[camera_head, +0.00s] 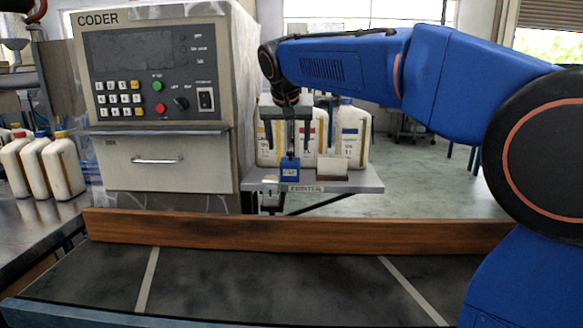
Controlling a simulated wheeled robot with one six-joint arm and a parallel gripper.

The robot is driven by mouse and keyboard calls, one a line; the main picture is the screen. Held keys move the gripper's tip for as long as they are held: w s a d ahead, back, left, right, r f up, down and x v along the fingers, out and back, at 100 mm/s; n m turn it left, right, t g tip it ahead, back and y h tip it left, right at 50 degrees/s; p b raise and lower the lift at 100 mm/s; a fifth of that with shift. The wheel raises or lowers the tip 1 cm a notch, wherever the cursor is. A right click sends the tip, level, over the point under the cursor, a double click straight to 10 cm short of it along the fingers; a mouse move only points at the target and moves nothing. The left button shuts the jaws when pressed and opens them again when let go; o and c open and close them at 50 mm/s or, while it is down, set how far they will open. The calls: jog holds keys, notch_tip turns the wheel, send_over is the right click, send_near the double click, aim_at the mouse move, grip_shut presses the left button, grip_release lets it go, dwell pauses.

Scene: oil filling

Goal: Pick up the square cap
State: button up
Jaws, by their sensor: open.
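My gripper (288,150) points straight down above a small grey shelf (362,184) on the side of the coder machine. Its two dark fingers are spread apart, with nothing seen held between them. Below the fingers, a small blue square block (289,174) stands on the shelf; it may be the square cap, but the view is too coarse to be sure. A small box with a white upper part and a brown front (332,172) stands just right of the blue block. The fingertips are close to the blue block's top; I cannot tell whether they touch it.
Several white bottles (354,135) stand on the shelf close behind my gripper. The coder machine (160,100) rises at the left. A wooden rail (300,235) and a dark conveyor belt (250,285) run across the front. More white bottles (62,168) stand on a metal table at far left.

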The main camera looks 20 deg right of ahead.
aim_at(290, 160)
jog(key=x, duration=1)
jog(key=shift+d+f, duration=0.1)
jog(key=c, duration=1.1)
notch_tip(290, 160, up, 10)
jog(key=shift+r, duration=0.1)
